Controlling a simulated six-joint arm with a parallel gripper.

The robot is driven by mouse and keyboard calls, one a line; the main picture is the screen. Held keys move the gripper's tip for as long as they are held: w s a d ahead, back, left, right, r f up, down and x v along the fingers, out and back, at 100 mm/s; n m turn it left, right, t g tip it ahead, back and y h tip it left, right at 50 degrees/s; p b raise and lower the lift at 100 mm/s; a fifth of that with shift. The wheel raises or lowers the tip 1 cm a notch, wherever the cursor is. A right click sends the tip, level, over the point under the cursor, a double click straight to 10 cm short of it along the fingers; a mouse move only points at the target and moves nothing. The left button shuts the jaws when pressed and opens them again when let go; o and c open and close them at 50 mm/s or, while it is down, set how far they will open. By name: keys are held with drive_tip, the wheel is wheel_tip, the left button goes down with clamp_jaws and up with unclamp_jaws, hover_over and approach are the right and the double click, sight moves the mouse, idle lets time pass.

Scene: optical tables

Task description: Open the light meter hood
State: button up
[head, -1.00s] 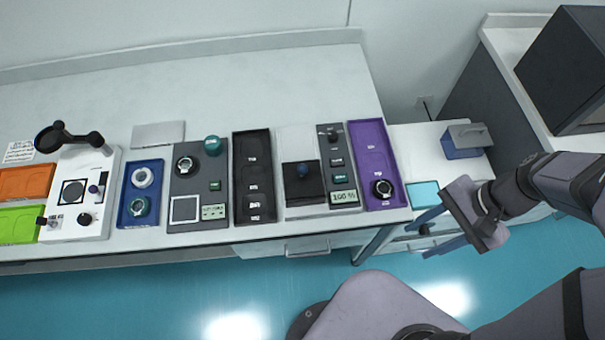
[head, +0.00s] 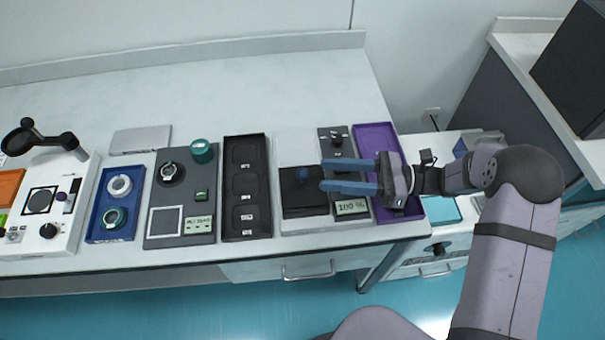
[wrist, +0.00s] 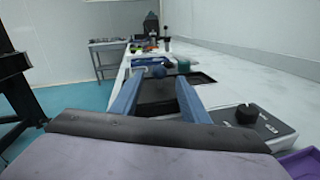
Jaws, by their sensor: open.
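The light meter (head: 285,145) is a white base with a dark control strip on its right. Its black hood (head: 310,203) lies flat and closed on the base, with a round blue knob (head: 303,173) on top. My gripper (head: 322,175) is open and empty, reaching in from the right. Its two blue fingers point left, their tips just right of the knob in the head view. In the wrist view, the knob (wrist: 158,72) shows between and just beyond the fingertips, with the hood (wrist: 155,92) below. I see no contact with the knob.
The control strip (head: 335,150) with its knob, buttons and display (head: 351,207) lies under my fingers. A purple tray (head: 372,135) is on the right, under my wrist. A black tray (head: 245,215) stands left of the meter. The bench behind is clear.

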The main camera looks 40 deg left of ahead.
sight(302, 173)
drive_tip(key=shift+p+x, duration=1.1)
drive_tip(key=shift+x, duration=2.55)
drive_tip(key=shift+d, duration=0.1)
drive_tip(key=shift+c, duration=0.2)
clamp_jaws()
